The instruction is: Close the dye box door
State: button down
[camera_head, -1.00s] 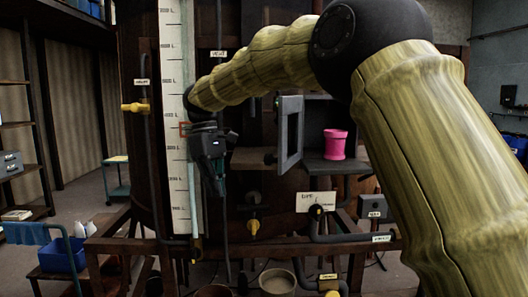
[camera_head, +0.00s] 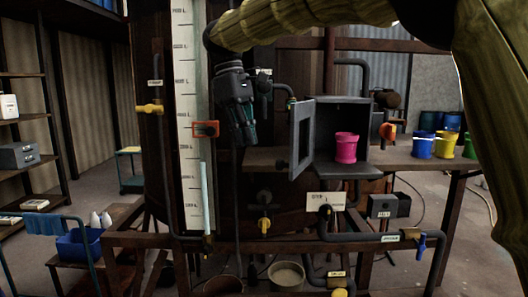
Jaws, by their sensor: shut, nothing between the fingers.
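The dye box (camera_head: 368,115) is a dark grey open-fronted box on a wooden shelf at the right of the vat. Its door (camera_head: 302,138), a grey frame with a window, stands open on the box's left side, swung out toward me. A pink pot (camera_head: 346,147) sits inside the box. My gripper (camera_head: 245,137) is shut and empty, pointing down in front of the vat. It is left of the door and apart from it in the picture.
A white level scale (camera_head: 187,120) with a red marker (camera_head: 206,129) is left of my gripper. Blue and yellow pots (camera_head: 423,144) stand on a bench at the right. Pipes with valves and a wooden frame (camera_head: 150,240) lie below. Shelving (camera_head: 25,130) is at far left.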

jog(key=s+d+f+p, duration=0.2)
jog(key=d+f+p, duration=0.1)
jog(key=d+f, duration=0.1)
jog(key=shift+d, duration=0.2)
jog(key=shift+f, duration=0.1)
jog(key=shift+s+d, duration=0.1)
dwell(0.4)
